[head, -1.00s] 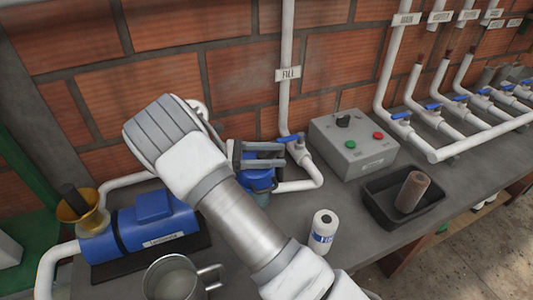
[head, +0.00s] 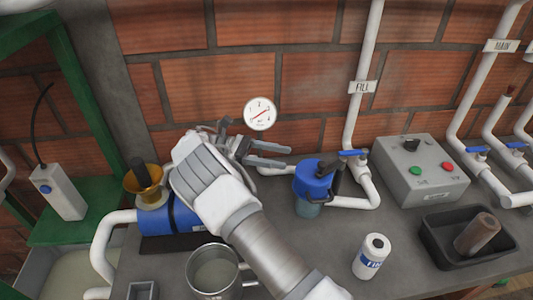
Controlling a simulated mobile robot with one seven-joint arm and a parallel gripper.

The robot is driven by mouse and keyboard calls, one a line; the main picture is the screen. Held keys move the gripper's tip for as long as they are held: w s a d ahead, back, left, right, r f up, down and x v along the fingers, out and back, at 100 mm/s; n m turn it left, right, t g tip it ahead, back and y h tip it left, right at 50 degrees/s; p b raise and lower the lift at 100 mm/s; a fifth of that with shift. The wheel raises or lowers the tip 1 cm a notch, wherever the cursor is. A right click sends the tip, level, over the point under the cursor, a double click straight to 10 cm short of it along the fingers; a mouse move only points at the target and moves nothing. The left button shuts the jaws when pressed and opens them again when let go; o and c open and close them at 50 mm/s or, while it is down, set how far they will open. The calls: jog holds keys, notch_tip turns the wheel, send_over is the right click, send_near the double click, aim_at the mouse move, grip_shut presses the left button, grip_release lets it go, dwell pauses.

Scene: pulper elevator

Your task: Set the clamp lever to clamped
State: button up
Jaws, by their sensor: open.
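A blue filter housing (head: 311,181) with a clear lower part stands on the bench, right of centre. A dark lever (head: 329,167) sits at its top, and a dark loop shows on its right side. I cannot tell for sure which of these is the clamp lever, or whether it is clamped. My gripper (head: 288,156) is open and empty, with its two fingers pointing right. It appears up and left of the housing, apart from the lever in the picture. My wrist hides part of the blue pump (head: 185,215).
A round gauge (head: 260,113) is on the brick wall behind my gripper. A fill pipe (head: 364,70) with a blue-handled valve rises right of the housing.

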jog(key=shift+w+a, duration=0.15)
jog(key=shift+a, duration=0.55)
jog(key=shift+w+a, duration=0.1)
jog(key=shift+a, duration=0.6)
